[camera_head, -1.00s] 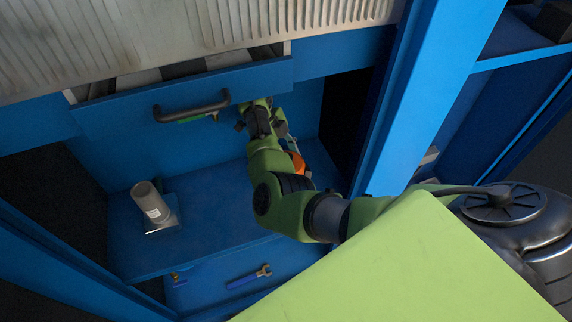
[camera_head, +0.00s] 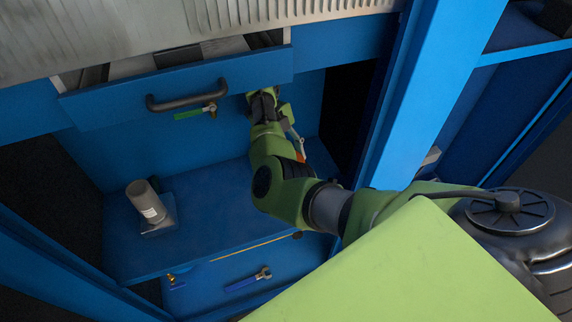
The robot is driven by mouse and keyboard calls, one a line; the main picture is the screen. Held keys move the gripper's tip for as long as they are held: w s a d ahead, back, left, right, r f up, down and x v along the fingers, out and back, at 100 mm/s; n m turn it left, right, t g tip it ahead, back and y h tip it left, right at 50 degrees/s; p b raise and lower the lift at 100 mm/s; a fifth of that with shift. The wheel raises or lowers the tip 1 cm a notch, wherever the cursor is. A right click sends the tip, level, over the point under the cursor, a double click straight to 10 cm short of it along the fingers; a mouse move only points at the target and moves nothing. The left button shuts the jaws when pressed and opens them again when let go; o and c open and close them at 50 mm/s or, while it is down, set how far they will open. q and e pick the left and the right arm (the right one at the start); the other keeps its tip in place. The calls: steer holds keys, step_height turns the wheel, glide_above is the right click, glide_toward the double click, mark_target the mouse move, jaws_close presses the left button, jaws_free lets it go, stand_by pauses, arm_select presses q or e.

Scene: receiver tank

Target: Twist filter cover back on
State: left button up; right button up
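A grey cylinder with a white label (camera_head: 146,202) stands on the blue shelf at the left, on a small plate. I cannot tell whether it is the filter or its cover. My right arm reaches in from the right, with its gripper (camera_head: 264,103) below the right end of the drawer front, far from the cylinder. The wrist and drawer partly hide the fingers, so their opening and any contact are unclear. A small orange-red part (camera_head: 300,156) shows behind the arm. My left gripper is not in view.
The open blue drawer (camera_head: 105,110) with a dark handle (camera_head: 188,100) hangs above the shelf. A green-handled valve (camera_head: 195,112) shows below the handle. A blue-handled valve (camera_head: 248,280) is at the lower front. A blue post (camera_head: 420,95) stands right of the arm.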

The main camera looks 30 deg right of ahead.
stand_by(0.3)
steer(key=shift+m+y+b, duration=0.3)
steer(key=shift+m+b, duration=0.05)
steer(key=shift+m, duration=0.95)
steer(key=shift+d+m+y, duration=0.1)
steer(key=shift+m+y, duration=0.3)
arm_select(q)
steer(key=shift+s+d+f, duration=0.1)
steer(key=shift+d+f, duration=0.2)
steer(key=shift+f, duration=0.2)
arm_select(e)
steer(key=shift+m, duration=0.3)
steer(key=shift+m+y, duration=0.3)
steer(key=shift+m, duration=0.2)
steer(key=o, duration=1.2)
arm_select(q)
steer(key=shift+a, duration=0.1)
arm_select(e)
steer(key=shift+o, duration=0.2)
